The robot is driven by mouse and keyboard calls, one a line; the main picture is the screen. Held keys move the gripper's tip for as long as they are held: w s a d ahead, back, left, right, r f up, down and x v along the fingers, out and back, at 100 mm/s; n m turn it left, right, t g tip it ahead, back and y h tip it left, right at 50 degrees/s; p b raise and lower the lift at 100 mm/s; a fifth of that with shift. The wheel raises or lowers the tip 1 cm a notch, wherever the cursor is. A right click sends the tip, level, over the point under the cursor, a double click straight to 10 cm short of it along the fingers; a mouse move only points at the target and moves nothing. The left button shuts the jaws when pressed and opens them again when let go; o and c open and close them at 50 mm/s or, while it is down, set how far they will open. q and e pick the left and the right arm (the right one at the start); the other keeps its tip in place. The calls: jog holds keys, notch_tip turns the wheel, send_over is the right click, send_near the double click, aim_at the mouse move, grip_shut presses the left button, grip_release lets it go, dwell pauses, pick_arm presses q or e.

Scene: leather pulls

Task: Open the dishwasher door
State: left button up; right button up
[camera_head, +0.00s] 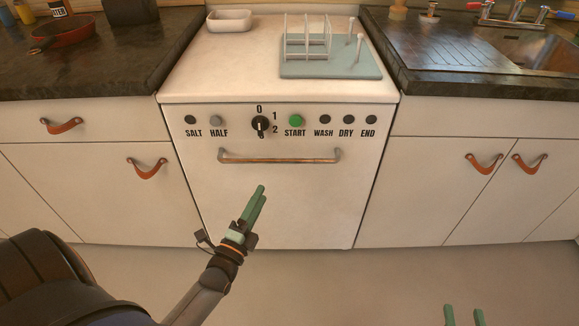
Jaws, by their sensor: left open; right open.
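The white dishwasher door (290,200) stands upright and closed, flush between the cabinets. Its horizontal bar handle (280,157) runs across the upper part of the door, below a row of buttons and a black dial (260,124). My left gripper (259,194) is in front of the door, below the handle and apart from it. Its green fingers point up toward the handle, with nothing between them. My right gripper (463,316) shows only its green fingertips at the bottom right edge. They are spread apart and empty, far from the handle.
White cabinets with leather pulls (147,168) flank the dishwasher. On its top are a white dish (229,20) and a rack on a pale blue tray (330,67). A red pan (62,32) is at left, a sink (530,55) at right. The floor (380,280) in front is clear.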

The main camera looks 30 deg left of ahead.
aim_at(279, 159)
pick_arm(q)
jog(key=shift+b+x, duration=1.2)
jog(key=shift+x, duration=5.15)
pick_arm(e)
notch_tip(279, 159, up, 14)
jog(key=n+t+y, duration=0.3)
jog(key=t, duration=0.2)
jog(key=shift+s+a+t+y, duration=0.15)
jog(key=shift+a+t+y, duration=0.15)
jog(key=shift+a, duration=0.1)
pick_arm(q)
jog(key=shift+c, duration=0.4)
pick_arm(e)
jog(key=shift+r, duration=0.1)
pick_arm(q)
grip_shut()
